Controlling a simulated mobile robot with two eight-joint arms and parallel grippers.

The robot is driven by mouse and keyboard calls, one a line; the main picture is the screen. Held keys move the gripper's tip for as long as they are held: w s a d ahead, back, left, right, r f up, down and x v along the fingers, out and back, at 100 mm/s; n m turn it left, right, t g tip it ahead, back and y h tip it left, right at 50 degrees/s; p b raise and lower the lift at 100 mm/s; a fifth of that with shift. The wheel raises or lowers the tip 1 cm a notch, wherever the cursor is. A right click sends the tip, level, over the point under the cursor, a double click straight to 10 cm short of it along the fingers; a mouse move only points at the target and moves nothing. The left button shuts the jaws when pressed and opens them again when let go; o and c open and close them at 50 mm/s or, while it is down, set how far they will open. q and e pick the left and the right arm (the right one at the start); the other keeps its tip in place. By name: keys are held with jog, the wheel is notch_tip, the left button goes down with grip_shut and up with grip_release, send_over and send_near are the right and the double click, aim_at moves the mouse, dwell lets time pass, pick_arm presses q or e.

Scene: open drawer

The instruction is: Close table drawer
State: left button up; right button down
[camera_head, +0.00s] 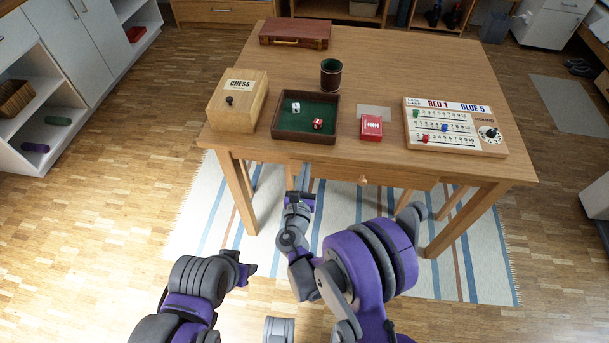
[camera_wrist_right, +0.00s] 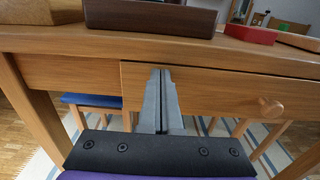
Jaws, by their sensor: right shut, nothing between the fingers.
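The wooden table (camera_head: 400,62) has a drawer front (camera_head: 400,180) under its near edge, with a round knob (camera_head: 362,180). In the right wrist view the drawer front (camera_wrist_right: 220,90) and its knob (camera_wrist_right: 271,107) show close up. The drawer front looks close to flush with the apron beside it; any small gap cannot be told. My right gripper (camera_head: 303,170) is shut and empty at the left part of the drawer front. Its fingertips (camera_wrist_right: 161,72) are left of the knob, at or very near the wood; contact is unclear.
On the tabletop are a chess box (camera_head: 238,102), a dice tray (camera_head: 305,134), a dark cup (camera_head: 331,74), a red card box (camera_head: 371,127), a scoreboard (camera_head: 455,126) and a brown case (camera_head: 295,33). Table legs and a striped rug (camera_head: 340,212) are below.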

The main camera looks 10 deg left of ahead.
aim_at(308, 159)
jog(key=w, duration=0.4)
jog(key=shift+w, duration=0.2)
jog(key=shift+w+r, duration=0.1)
jog(key=shift+r, duration=0.05)
